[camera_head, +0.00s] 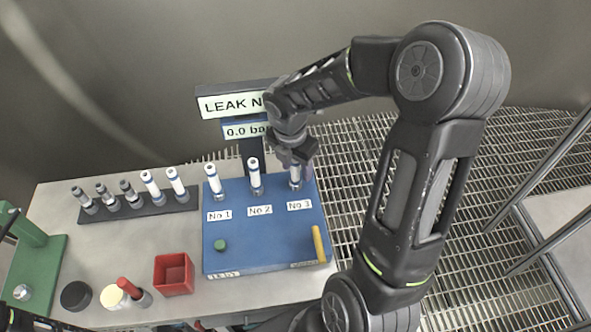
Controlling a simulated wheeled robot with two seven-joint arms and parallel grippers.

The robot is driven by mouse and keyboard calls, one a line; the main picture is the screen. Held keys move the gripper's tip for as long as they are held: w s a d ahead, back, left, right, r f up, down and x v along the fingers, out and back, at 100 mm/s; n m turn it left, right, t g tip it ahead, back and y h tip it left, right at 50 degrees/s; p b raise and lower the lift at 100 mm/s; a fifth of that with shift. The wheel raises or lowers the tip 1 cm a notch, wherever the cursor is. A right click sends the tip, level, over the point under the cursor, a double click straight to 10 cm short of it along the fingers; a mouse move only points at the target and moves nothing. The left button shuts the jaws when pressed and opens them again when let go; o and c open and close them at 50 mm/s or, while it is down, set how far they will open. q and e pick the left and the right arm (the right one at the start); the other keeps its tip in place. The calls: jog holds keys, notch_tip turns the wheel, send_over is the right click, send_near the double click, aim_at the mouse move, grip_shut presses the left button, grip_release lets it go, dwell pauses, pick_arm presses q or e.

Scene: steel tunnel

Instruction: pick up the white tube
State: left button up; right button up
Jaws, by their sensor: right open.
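Three are on the blue test block (265,225): one at No 1 (214,181), one at No 2 (255,175) and one at No 3 (295,176). Two more white tubes, the left one (151,186) and the right one (177,184), stand in the dark rack (140,207). My right gripper (297,160) is open, pointing down at the top of the No 3 tube. The fingers partly hide the tube top, and I cannot tell whether they touch it. My left gripper is not in view.
Several dark-topped grey pieces (107,197) fill the rack's left part. A red box (174,274), a black round piece (76,296) and a green stand (35,260) are on the table. A LEAK sign (228,104) rises behind the block. Yellow handle (318,244) sits front right.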

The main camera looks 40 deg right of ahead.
grip_shut()
dwell(0.4)
